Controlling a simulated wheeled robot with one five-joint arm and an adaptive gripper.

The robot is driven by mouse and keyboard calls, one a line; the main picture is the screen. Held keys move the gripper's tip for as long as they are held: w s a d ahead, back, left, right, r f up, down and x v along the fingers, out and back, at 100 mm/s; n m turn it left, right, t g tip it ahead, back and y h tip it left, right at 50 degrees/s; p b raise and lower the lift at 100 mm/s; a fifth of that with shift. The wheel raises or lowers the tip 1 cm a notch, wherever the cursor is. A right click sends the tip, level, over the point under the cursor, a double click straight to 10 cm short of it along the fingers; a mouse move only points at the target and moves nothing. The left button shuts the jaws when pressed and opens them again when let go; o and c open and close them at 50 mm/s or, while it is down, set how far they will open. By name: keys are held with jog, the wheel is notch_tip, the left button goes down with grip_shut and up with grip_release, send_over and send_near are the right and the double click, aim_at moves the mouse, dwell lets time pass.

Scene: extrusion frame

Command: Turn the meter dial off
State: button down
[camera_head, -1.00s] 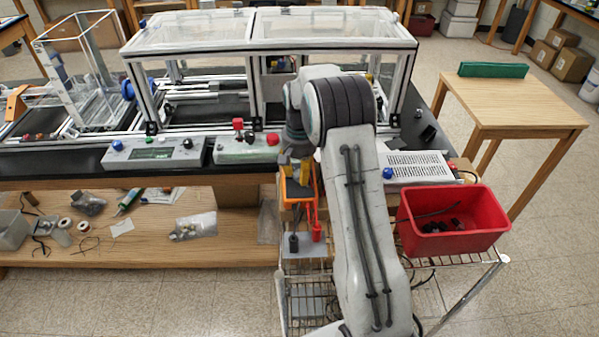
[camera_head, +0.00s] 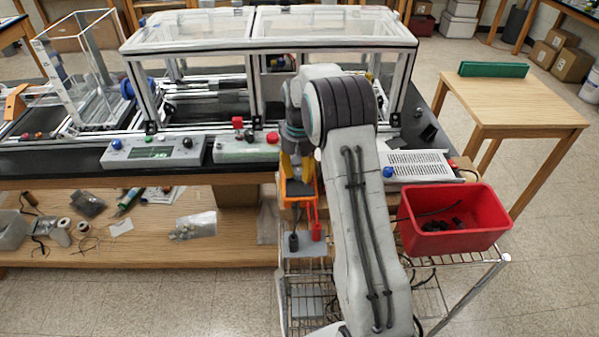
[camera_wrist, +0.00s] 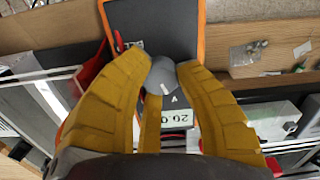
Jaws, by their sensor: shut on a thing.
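The meter is a dark-faced unit with an orange casing. Its orange edge shows in the head view (camera_head: 297,188), and its dark face fills the top middle of the wrist view (camera_wrist: 150,28). A grey round dial (camera_wrist: 161,77) sits on its face, with a lit display reading about 20.0 (camera_wrist: 178,117) beside it. My gripper (camera_wrist: 164,70) has its yellow fingers shut on the dial, one on each side. In the head view my gripper (camera_head: 297,170) is over the meter, and the dial is hidden there. The exact pointer position cannot be told.
A red bin (camera_head: 455,222) stands on the wire cart at the right. Control boxes with buttons (camera_head: 152,151) line the bench edge, below a clear-lidded frame (camera_head: 265,45). A black and a red plug (camera_head: 316,232) sit just below the meter.

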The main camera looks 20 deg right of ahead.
aim_at(299, 171)
jog(key=n, duration=0.4)
jog(key=shift+f+n, duration=0.1)
jog(key=shift+n, duration=0.2)
jog(key=shift+n+b, duration=0.4)
jog(key=shift+n, duration=1.4)
jog(key=c, duration=0.9)
grip_release()
jog(key=shift+a, duration=0.1)
jog(key=shift+o, duration=0.2)
notch_tip(299, 171, up, 12)
